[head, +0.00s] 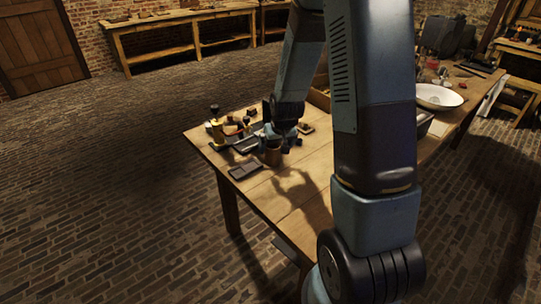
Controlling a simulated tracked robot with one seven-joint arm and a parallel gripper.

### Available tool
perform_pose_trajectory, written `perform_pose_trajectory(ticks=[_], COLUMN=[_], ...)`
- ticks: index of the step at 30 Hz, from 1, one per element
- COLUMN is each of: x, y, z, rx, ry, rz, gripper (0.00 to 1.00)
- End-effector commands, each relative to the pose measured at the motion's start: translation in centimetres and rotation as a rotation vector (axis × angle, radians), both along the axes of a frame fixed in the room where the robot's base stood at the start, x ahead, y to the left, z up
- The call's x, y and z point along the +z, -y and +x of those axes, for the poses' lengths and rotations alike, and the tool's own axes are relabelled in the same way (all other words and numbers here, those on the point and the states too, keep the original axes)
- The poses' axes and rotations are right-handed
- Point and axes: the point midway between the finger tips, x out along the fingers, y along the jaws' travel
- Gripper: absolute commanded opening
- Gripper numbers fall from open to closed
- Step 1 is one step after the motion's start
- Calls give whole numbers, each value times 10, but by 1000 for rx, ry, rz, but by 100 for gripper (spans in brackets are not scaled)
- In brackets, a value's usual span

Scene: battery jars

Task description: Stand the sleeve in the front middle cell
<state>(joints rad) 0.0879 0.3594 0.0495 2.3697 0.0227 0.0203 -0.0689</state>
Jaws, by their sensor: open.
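My gripper (277,137) is over the near-left part of the wooden table, pointing down, small and dark in the head view. Its jaws are open. A brown upright cylinder (273,156), perhaps the sleeve, stands just below and against the gripper in the picture; I cannot tell whether they touch. A dark, low tray-like thing (245,146) lies left of the gripper, partly hidden by it. I cannot make out the cells or the front middle one.
The table (230,189) carries a small dark flat tray (245,170) near its front edge and a brass-coloured upright object (217,130) at the left corner. A white basin (439,96) sits farther right. My arm hides much of the table's middle. Bare wood shows in front.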

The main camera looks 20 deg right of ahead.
Motion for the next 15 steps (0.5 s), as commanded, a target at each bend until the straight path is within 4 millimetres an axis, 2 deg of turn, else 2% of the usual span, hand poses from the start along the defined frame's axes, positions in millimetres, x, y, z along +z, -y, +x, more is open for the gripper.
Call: perform_pose_trajectory(ticks=[5, 15], x=[-7, -40], y=[-2, -6], z=[4, 23], rx=[0, 1], ry=[-2, -2], rz=[0, 0], gripper=[100, 100])
